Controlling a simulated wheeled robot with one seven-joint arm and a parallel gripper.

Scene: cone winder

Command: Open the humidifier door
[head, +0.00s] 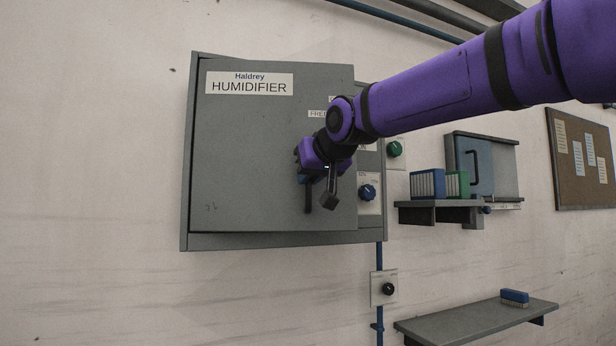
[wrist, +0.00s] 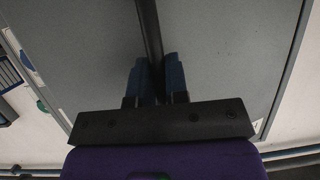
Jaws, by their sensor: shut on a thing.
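The humidifier door (head: 255,150) is a flat grey panel labelled "Haldrey HUMIDIFIER" on a wall cabinet (head: 300,240). The door surface (wrist: 215,60) fills most of that view.
Right of the door are a blue knob (head: 368,192) and a green knob (head: 394,149). Further right are a shelf (head: 415,204) with blue and green boxes, a small wall cabinet (head: 485,165) and a noticeboard (head: 581,160). A lower shelf (head: 470,322) holds a brush (head: 514,297). The wall left is clear.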

